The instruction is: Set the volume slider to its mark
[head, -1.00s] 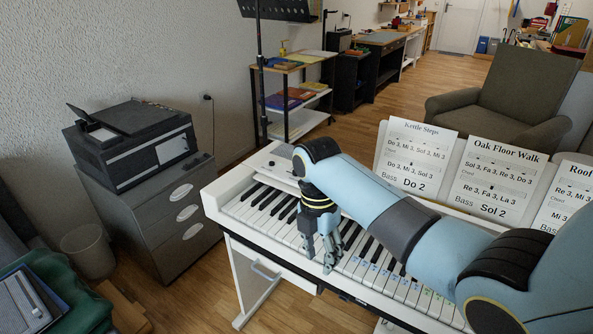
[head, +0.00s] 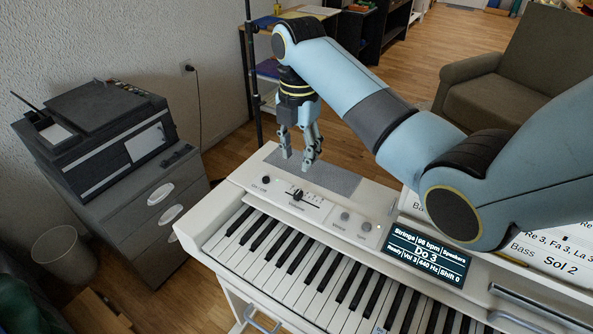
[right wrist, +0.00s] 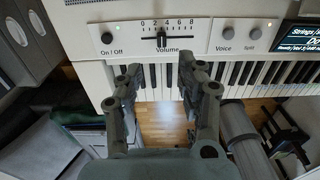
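The volume slider (head: 297,195) is a small dark knob on the piano's white control panel. In the right wrist view the slider knob (right wrist: 161,39) stands between 2 and 4 on a scale from 0 to 8. I cannot make out a separate target mark. My right gripper (head: 300,163) points down over the grey speaker strip behind the slider in the head view. In the right wrist view its two fingers (right wrist: 159,72) are apart with nothing between them, and the knob lies beyond their tips. My left gripper is not in view.
The On/Off knob (head: 265,180) is left of the slider; the Voice and Split knobs (right wrist: 228,34) are right. The display (head: 428,252) appears to read Vol 3. Keys (head: 300,265) lie in front. A printer (head: 95,135) stands on the cabinet at left.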

